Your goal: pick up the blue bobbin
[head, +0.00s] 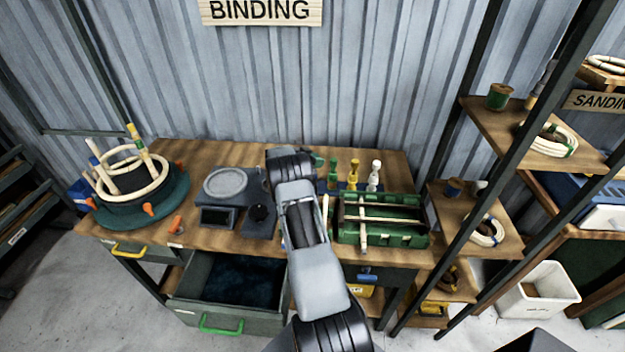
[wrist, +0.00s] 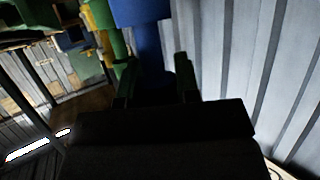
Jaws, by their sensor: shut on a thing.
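The blue bobbin (wrist: 148,45) stands between the two fingers of my gripper (wrist: 153,72) in the wrist view, with its wide flange at the top edge of the picture. My gripper is shut on it. The fingers cover part of its lower body. In the head view my arm hides the blue bobbin. There a green bobbin (head: 333,170), a yellow bobbin (head: 354,172) and a white bobbin (head: 375,170) stand in a row at the back of the bench. Green and yellow ones also show left of the blue bobbin in the wrist view.
A green divided box (head: 408,238) with rattan sticks lies right of my arm. A grey scale (head: 226,185) and a round jig with rattan rings (head: 130,208) stand to the left. A drawer (head: 208,312) is open below the bench. The corrugated wall (head: 300,90) is close behind.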

